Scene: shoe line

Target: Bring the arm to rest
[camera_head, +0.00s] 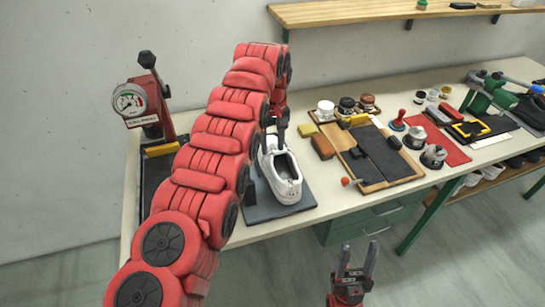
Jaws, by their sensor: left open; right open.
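My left arm, large and red, rises from the lower left and bends down over the bench. My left gripper (275,133) points down just above and behind a white shoe (283,178), partly hidden by my own arm. I cannot tell whether its fingers touch the shoe. It is open. The shoe sits on a dark plate (262,210) near the bench's front edge. My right gripper (356,262) is open and empty, fingers up, in front of the bench over the floor.
A press with a gauge (130,100) stands at the left of the bench (225,240). To the right lie a wooden tray (405,180), jars (346,104), a red mat (447,150) and a green clamp tool (490,95). A shelf (370,14) hangs above. The floor in front is free.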

